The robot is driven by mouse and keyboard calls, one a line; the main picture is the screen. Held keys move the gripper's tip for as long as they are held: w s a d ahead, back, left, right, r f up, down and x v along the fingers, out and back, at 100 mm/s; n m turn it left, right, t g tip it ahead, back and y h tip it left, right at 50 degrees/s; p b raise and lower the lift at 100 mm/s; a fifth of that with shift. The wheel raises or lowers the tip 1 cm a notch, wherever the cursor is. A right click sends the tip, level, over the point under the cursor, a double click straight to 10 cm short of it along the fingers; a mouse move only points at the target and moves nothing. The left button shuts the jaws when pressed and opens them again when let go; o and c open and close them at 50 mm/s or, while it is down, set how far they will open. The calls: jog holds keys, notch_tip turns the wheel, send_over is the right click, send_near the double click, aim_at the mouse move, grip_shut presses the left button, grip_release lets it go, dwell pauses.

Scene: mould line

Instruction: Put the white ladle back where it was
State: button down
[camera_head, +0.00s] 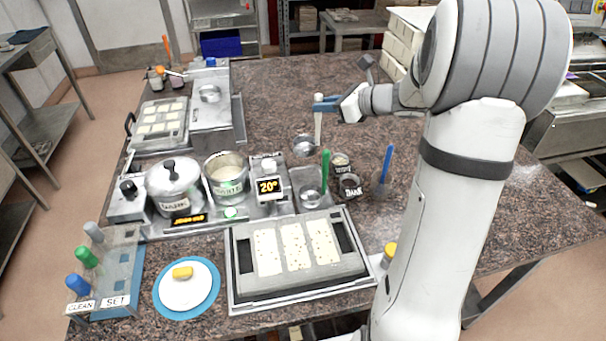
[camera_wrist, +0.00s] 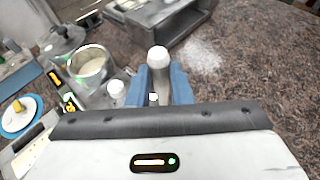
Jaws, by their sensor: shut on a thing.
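The white ladle (camera_head: 318,125) is in my gripper (camera_head: 326,104), its pale handle upright above the granite worktop. In the head view a round metal bowl (camera_head: 303,147) shows at its lower end; I cannot tell whether it touches the worktop. My gripper's blue fingers are shut on the upper handle. In the wrist view the white handle (camera_wrist: 158,58) stands between the two fingers (camera_wrist: 160,85), and its lower part is hidden. A green-handled tool (camera_head: 325,172) stands in a clear container (camera_head: 308,199), and a blue-handled one (camera_head: 386,163) stands farther right.
A lidded pot (camera_head: 172,186), an open pot (camera_head: 226,187) and a 20° display (camera_head: 269,186) stand left of the ladle. Small dark cups (camera_head: 350,187) and a mould tray (camera_head: 232,300) are nearer. A rack (camera_head: 127,262) is front left.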

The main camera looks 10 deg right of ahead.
aim_at(319, 138)
notch_tip(319, 138, down, 10)
jog(key=p, duration=0.1)
dwell(0.4)
jog(key=shift+f, duration=0.15)
jog(key=c, duration=1.8)
grip_release()
jog(key=shift+w+f, duration=0.1)
jog(key=o, duration=0.5)
